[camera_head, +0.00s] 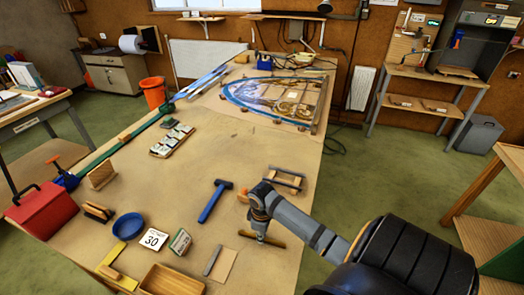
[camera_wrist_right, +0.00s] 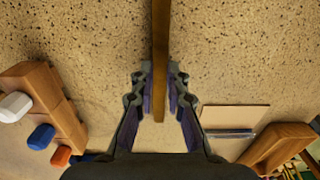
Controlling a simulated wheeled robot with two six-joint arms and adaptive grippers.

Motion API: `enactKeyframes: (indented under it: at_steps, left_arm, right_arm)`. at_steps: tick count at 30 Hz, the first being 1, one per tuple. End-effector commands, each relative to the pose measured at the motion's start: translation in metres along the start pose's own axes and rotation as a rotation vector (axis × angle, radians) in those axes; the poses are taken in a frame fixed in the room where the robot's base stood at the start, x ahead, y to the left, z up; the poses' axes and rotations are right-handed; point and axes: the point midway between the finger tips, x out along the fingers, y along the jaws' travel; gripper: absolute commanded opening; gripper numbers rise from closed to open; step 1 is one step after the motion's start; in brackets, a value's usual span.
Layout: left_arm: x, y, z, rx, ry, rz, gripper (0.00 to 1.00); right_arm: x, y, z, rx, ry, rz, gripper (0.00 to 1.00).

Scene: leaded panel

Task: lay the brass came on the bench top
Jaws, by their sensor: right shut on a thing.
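The brass came (camera_wrist_right: 160,50) is a narrow brown-gold bar. In the right wrist view it runs from the top edge down between the fingers of my right gripper (camera_wrist_right: 160,92), which is shut on it. In the head view the came (camera_head: 275,242) lies crosswise under my right gripper (camera_head: 261,236), low over the near right part of the bench top (camera_head: 290,215). Whether it touches the bench top, I cannot tell. My left gripper is not in view.
A blue hammer (camera_head: 215,201) lies left of my right gripper. A tan board (camera_head: 222,265) and a grey strip (camera_head: 212,260) lie nearer the front, by a wooden tray (camera_head: 172,281). A wooden rack (camera_head: 286,181) stands behind the gripper. The leaded panel (camera_head: 270,95) is far back.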

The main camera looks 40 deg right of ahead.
Motion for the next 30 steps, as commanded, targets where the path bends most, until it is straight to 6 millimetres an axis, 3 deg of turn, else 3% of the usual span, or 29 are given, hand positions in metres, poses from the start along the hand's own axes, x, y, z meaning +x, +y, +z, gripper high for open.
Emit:
enactKeyframes:
  at_steps: [17, 18, 23, 30]
  left_arm:
    - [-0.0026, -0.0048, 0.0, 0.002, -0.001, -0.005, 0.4]
    - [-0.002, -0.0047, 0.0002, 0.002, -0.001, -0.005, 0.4]
    - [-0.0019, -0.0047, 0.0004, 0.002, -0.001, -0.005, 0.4]
    - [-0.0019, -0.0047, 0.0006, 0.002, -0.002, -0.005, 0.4]
  right_arm:
    - [0.0037, 0.0001, 0.0001, 0.0, 0.0, 0.0, 0.0]
    - [0.0039, 0.0002, 0.0001, 0.0, 0.0, 0.0, 0.19]
    - [0.0038, 0.0002, 0.0001, 0.0, 0.0, 0.0, 0.4]
    - [0.0038, 0.0001, 0.0001, 0.0, 0.0, 0.0, 0.4]
